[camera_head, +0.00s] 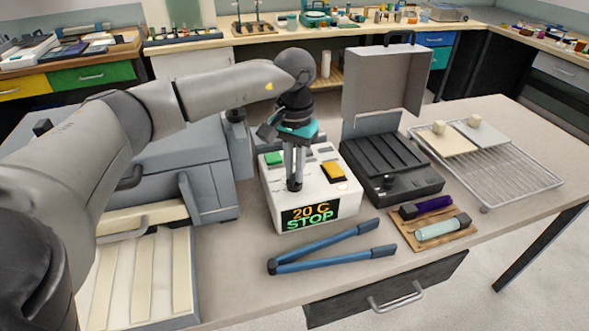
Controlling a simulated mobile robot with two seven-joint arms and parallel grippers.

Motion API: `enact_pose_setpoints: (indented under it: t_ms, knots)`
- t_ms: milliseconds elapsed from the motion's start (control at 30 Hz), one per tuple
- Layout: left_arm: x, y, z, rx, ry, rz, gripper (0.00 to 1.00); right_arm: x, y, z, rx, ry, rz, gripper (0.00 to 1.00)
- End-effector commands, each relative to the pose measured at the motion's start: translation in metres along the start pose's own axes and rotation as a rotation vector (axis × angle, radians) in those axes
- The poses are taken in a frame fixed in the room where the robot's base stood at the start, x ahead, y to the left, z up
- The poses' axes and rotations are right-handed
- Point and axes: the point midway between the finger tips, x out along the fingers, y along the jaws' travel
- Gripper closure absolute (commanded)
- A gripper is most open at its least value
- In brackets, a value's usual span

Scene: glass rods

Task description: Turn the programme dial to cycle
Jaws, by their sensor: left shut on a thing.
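A white control box (272,205) stands on the table in the middle of the head view. Its front display (311,212) reads "20 C" in orange and "STOP" in green. My left gripper (294,178) points down over the box from above. Its fingers are shut on the small dark programme dial (294,187), which they mostly hide, so its pointer cannot be read. A green button (273,158) is left of the fingers and a yellow switch (334,172) right of them. My right gripper is not in view.
Blue-handled tongs (325,248) lie in front of the box. A black unit with an open grey lid (388,88) stands to the right, near a wire rack (500,180) and a wooden board (405,232) with two cylinders. A grey machine (205,160) stands left.

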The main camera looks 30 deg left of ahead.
Motion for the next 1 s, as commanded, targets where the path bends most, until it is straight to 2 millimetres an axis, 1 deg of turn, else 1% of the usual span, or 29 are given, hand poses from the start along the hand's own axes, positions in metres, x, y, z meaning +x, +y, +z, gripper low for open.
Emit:
enact_pose_setpoints:
  t_ms: [467, 500, 733, 767, 1000]
  knots:
    - [-0.0005, 0.0002, 0.0002, 0.017, 0.000, 0.001, 1.00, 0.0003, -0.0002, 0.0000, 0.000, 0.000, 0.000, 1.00]
    - [-0.0005, 0.0002, 0.0002, 0.017, -0.001, 0.001, 0.83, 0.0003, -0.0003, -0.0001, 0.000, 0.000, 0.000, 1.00]
    - [-0.0003, 0.0001, 0.0001, 0.015, 0.000, 0.000, 0.57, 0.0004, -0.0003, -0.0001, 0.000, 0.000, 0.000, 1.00]
    - [-0.0003, 0.0001, 0.0001, 0.015, 0.000, 0.000, 0.55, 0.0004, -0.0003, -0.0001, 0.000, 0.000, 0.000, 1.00]
    - [-0.0009, 0.0000, -0.0001, 0.014, 0.000, 0.000, 0.55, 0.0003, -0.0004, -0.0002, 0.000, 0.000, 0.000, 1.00]
